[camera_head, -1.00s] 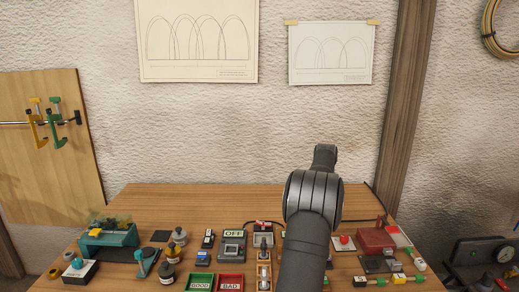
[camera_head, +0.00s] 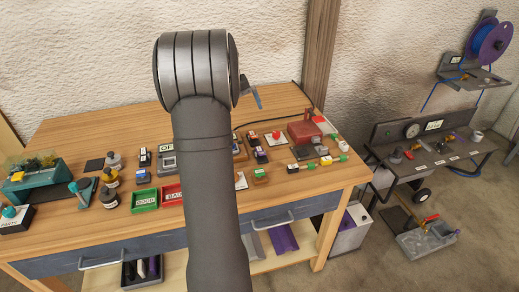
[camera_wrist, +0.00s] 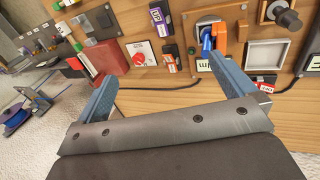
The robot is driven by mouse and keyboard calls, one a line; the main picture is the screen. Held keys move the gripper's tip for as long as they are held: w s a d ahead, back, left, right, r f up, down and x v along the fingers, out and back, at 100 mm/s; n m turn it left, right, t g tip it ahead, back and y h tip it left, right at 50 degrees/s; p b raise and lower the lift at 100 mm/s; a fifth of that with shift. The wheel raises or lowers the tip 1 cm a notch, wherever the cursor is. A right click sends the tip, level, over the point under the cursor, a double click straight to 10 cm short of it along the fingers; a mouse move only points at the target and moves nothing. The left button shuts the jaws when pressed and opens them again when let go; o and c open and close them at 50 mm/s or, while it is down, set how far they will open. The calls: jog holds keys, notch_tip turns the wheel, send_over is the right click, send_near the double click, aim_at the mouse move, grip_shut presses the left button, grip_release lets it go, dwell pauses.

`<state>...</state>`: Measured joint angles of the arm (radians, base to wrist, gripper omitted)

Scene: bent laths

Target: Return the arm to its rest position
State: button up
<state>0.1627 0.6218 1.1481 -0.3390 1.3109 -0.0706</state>
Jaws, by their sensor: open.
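My gripper (camera_wrist: 165,85) shows in the wrist view with its two blue-grey fingers spread wide apart and nothing between them but the bench top and a dark cable. In the head view my dark arm rises through the middle of the picture and hides part of the bench; only one finger (camera_head: 257,97) shows past its right side. The gripper is above the wooden bench (camera_head: 100,120), apart from the objects on it.
Green (camera_head: 145,199) and red (camera_head: 172,195) trays stand near the bench's front. A separate grey cart (camera_head: 425,150) stands at the right.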

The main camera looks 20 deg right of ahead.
jog(key=x, duration=1)
jog(key=shift+s, duration=0.2)
jog(key=shift+r, duration=0.2)
jog(key=v, duration=0.9)
jog(key=shift+a+r, duration=0.2)
jog(key=shift+r, duration=0.15)
